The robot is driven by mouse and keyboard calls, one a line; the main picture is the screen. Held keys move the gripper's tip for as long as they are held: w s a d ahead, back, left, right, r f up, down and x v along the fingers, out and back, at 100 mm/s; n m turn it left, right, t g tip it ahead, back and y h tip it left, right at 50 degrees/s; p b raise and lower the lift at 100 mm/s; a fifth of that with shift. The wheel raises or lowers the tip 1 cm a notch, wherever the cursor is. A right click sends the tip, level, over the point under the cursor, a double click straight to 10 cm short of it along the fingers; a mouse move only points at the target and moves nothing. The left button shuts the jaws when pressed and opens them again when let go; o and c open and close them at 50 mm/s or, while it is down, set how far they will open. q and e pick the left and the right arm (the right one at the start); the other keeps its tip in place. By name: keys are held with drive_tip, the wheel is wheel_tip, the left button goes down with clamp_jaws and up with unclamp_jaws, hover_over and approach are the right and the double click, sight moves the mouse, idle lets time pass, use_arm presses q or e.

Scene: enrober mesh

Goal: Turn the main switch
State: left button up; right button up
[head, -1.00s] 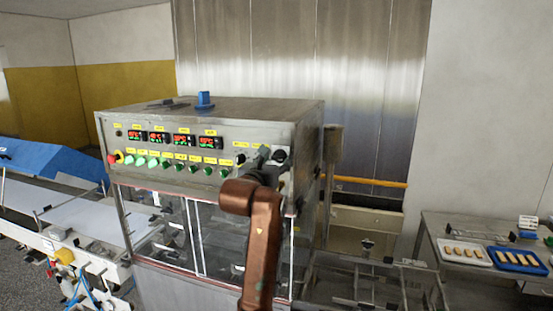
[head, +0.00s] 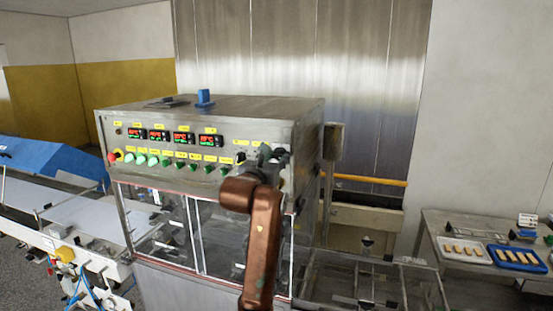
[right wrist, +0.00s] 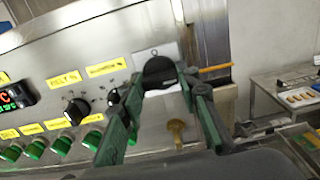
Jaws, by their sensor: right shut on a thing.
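The main switch (right wrist: 158,70) is a large black round knob on a pale plate marked "O", at the right end of the machine's control panel. My right gripper (right wrist: 160,78) is shut on it, with one green-black finger on each side of the knob in the right wrist view. In the head view my right gripper (head: 275,155) is at the panel's upper right corner and covers most of the switch. My left gripper is not in view.
The control panel (head: 226,146) carries displays, several green buttons and a red emergency stop (head: 113,158). A smaller black knob (right wrist: 77,110) is left of my fingers, and a brass-coloured key-like part (right wrist: 177,132) is below the switch. A table with trays (head: 517,258) stands at right.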

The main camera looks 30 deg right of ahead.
drive_tip(key=n+p, duration=0.1)
drive_tip(key=n, duration=0.3)
drive_tip(key=shift+r+n, duration=0.1)
drive_tip(key=shift+n, duration=0.2)
drive_tip(key=n+p, duration=0.2)
drive_tip(key=n, duration=0.2)
drive_tip(key=shift+n, duration=0.3)
drive_tip(key=n+p, duration=0.3)
drive_tip(key=n, duration=0.1)
drive_tip(key=n+p, duration=0.2)
drive_tip(key=n, duration=0.1)
drive_tip(key=shift+n+p, duration=0.45)
drive_tip(key=shift+n, duration=0.35)
